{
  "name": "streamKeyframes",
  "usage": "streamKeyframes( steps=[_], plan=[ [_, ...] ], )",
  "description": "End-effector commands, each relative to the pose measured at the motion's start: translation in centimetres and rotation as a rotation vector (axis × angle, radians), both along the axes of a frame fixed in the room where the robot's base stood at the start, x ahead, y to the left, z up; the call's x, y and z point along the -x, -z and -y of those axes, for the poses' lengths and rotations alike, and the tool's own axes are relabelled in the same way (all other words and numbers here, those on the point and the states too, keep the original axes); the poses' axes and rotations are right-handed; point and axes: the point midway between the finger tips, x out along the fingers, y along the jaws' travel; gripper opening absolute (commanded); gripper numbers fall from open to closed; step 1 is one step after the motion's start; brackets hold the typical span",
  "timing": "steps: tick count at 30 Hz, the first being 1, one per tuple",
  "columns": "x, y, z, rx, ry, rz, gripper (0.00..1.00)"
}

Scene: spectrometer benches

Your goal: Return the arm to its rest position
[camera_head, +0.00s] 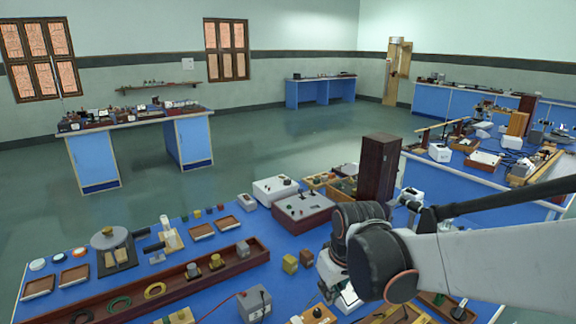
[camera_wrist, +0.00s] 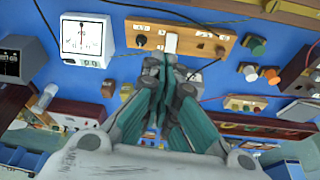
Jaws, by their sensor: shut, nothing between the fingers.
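My arm enters the head view from the right and reaches over the blue bench (camera_head: 232,221). Its dark wrist joint hides part of the bench. My gripper (camera_wrist: 166,68) shows in the wrist view with its teal fingers closed together and nothing held. Its fingertips overlap the lower edge of a wooden board (camera_wrist: 198,41) with a white part in the middle; I cannot tell whether they touch. In the head view the gripper is mostly hidden below the wrist joint.
A tall dark wooden box (camera_head: 377,168) stands close behind my wrist. A grey control box (camera_head: 303,211) and a long wooden tray (camera_head: 150,280) lie to the left. A white meter (camera_wrist: 87,37) is beside the board. Open floor (camera_head: 270,150) lies beyond the bench.

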Motion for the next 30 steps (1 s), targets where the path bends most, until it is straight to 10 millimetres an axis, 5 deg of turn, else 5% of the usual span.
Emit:
streamKeyframes(
  steps=[6,12,21,30],
  plan=[
    [3.9,-4.5,3.8,-0.011,0.13,0.074,0.0],
    [7.6,-6.5,6.4,-0.035,0.236,0.147,0.0],
    [13.1,-7.2,9.3,-0.08,0.378,0.258,0.0],
    [15.5,-6.9,10.4,-0.106,0.446,0.315,0.0]
  ],
)
